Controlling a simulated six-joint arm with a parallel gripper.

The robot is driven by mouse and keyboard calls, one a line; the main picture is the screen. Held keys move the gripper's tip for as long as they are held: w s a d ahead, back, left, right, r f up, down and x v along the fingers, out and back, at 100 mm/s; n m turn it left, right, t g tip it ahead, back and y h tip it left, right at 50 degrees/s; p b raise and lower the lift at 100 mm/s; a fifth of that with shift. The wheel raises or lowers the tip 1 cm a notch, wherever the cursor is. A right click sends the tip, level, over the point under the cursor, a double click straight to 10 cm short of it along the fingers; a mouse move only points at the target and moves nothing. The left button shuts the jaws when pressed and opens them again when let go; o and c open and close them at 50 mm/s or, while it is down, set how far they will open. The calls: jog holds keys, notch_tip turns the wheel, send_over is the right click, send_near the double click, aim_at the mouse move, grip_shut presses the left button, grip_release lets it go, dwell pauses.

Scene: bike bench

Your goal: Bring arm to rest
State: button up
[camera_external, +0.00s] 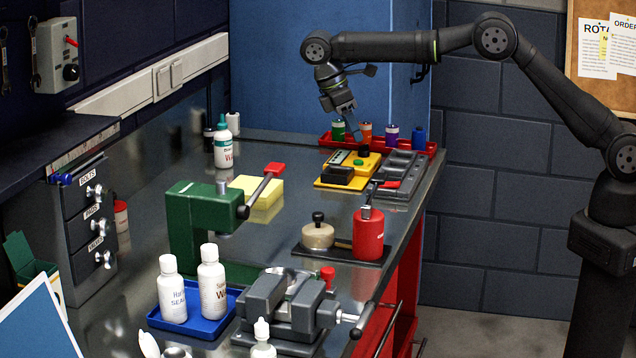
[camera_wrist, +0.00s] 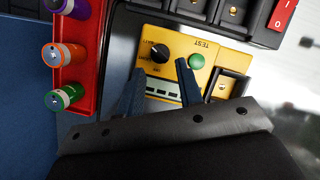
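My gripper (camera_external: 352,128) hangs pointing down at the back of the bench in the external view, at the end of my outstretched arm. In the wrist view my gripper (camera_wrist: 160,67) shows two dark blue fingers spread apart with nothing held between them. Beneath it is a yellow tester (camera_external: 326,183) with a knob, a green button and a small display. The tester (camera_wrist: 178,47) also fills the middle of the wrist view. A gap seems to remain between fingers and tester, but its height is hard to tell.
A red tray (camera_external: 432,149) holding several coloured cells stands behind the tester. A grey charger (camera_external: 402,168) lies to its right. Bare bench lies left of the tester.

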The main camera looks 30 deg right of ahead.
aim_at(363, 146)
jog(key=x, duration=0.4)
jog(key=shift+s+a+r+n+t, duration=0.15)
jog(key=shift+n+t, duration=0.15)
jog(key=shift+n, duration=0.7)
jog(key=n+t, duration=0.1)
jog(key=n, duration=0.2)
jog(key=shift+s+n, duration=0.15)
jog(key=shift+n, duration=0.15)
jog(key=n+t, duration=0.1)
jog(key=n, duration=0.2)
jog(key=n+t, duration=0.1)
jog(key=n, duration=0.1)
jog(key=shift+s+n+t, duration=0.25)
jog(key=shift+n+t, duration=0.05)
jog(key=n, duration=0.2)
jog(key=n+t+y, duration=0.1)
jog(key=n, duration=0.2)
jog(key=shift+s+d+n+t+y, duration=0.2)
jog(key=shift+d+n+t+y, duration=0.1)
jog(key=n+y, duration=0.1)
jog(key=n, duration=0.2)
jog(key=n+y, duration=0.1)
jog(key=n, duration=0.2)
jog(key=shift+d+t, duration=0.25)
jog(key=shift+t, duration=0.15)
jog(key=shift+y, duration=0.3)
